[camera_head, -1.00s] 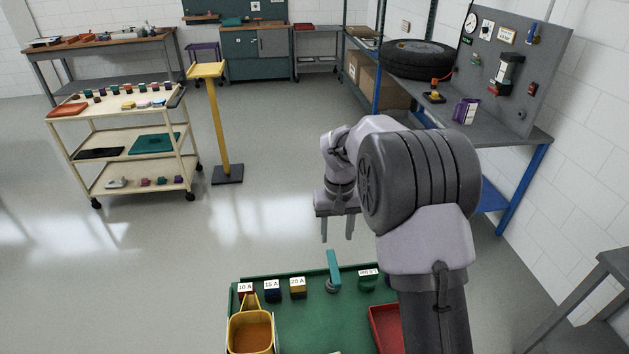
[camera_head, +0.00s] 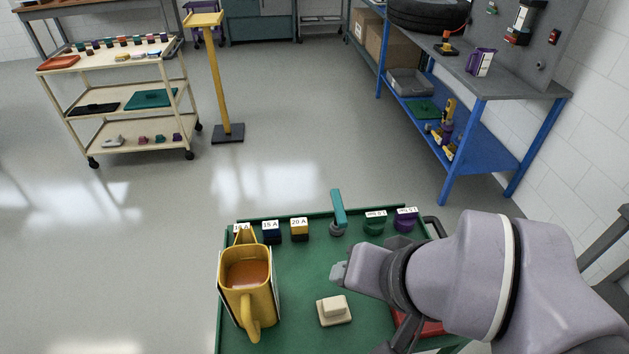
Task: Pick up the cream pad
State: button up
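The cream pad (camera_head: 334,311), a square base with a smaller raised block on top, lies on the green top of the tray (camera_head: 300,268) at the bottom middle. It is left of my wrist, with nothing touching it that I can see. My arm comes in from the right. A dark part of what appears to be my gripper (camera_head: 392,344) shows at the bottom edge, right of and nearer than the pad. Its fingertips are hidden or out of frame, so its opening does not show.
A yellow jug (camera_head: 246,285) of brown liquid stands left of the pad. Several labelled blocks, a teal lever (camera_head: 338,212) and a green knob (camera_head: 374,222) line the far edge. A red tray (camera_head: 428,329) lies partly under my arm. A cream cart (camera_head: 75,63) and blue bench (camera_head: 478,146) stand beyond.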

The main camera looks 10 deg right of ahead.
aim_at(333, 311)
jog(key=u, duration=3.65)
jog(key=z, duration=3.4)
jog(key=j+z, duration=0.3)
jog(key=z, duration=0.15)
jog(key=k+j+z, duration=0.1)
jog(key=j+z, duration=0.15)
jog(key=z, duration=0.25)
jog(key=k+j+z, duration=0.1)
jog(key=j+z, duration=0.15)
jog(key=z, duration=0.2)
